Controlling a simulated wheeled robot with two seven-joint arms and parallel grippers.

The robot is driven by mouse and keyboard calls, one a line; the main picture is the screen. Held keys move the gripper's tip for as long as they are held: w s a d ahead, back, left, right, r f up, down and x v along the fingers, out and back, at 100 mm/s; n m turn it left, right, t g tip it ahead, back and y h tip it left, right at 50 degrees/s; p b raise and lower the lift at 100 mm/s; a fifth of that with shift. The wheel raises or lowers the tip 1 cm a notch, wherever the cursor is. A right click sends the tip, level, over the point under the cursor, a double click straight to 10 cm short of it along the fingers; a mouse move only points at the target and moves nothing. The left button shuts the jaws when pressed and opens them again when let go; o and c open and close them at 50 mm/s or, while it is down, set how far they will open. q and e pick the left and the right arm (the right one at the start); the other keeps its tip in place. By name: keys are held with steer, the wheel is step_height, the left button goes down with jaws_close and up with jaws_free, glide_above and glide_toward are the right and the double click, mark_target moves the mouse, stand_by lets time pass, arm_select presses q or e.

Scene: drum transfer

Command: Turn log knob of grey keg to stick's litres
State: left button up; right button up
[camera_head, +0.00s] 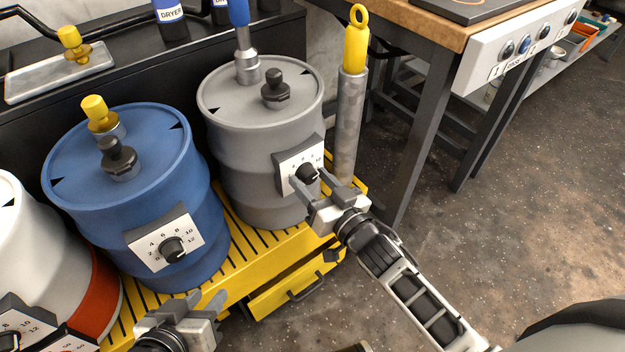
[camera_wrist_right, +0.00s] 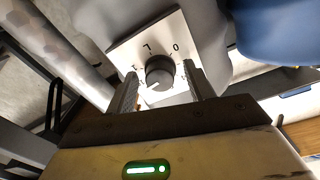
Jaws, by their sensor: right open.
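The grey keg (camera_head: 245,140) stands on the yellow grated pallet, with a white dial plate (camera_head: 288,165) on its side. Its black log knob (camera_head: 306,174) shows in the right wrist view (camera_wrist_right: 160,72) with a pale pointer mark; parts of the dial numbers are hidden. My right gripper (camera_head: 322,192) is open, its fingers on either side of the knob; contact cannot be told. A blue-topped stick (camera_head: 241,30) stands upright in the keg's lid fitting; its top is cut off and no litre reading shows. My left gripper (camera_head: 202,304) is open and empty at the bottom.
A blue keg (camera_head: 130,200) with its own dial and a white keg (camera_head: 40,240) with a red band stand to the left. A yellow-handled rod (camera_head: 356,50) in a grey tube stands right of the grey keg.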

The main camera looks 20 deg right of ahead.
steer(key=c, duration=1)
arm_select(q)
steer(key=shift+s, duration=0.1)
arm_select(e)
steer(key=shift+o, duration=0.2)
steer(key=shift+n, duration=0.3)
steer(key=n+p, duration=0.1)
steer(key=n, duration=0.3)
steer(key=shift+d, duration=0.1)
steer(key=n, duration=0.2)
steer(key=shift+n+p, duration=0.3)
arm_select(q)
steer(key=r, duration=0.2)
steer(key=shift+a+r+t, duration=0.3)
steer(key=shift+r, duration=0.05)
arm_select(e)
steer(key=shift+n, duration=0.3)
arm_select(q)
steer(key=shift+s+f, duration=0.1)
arm_select(e)
steer(key=o, duration=1)
steer(key=shift+c, duration=0.2)
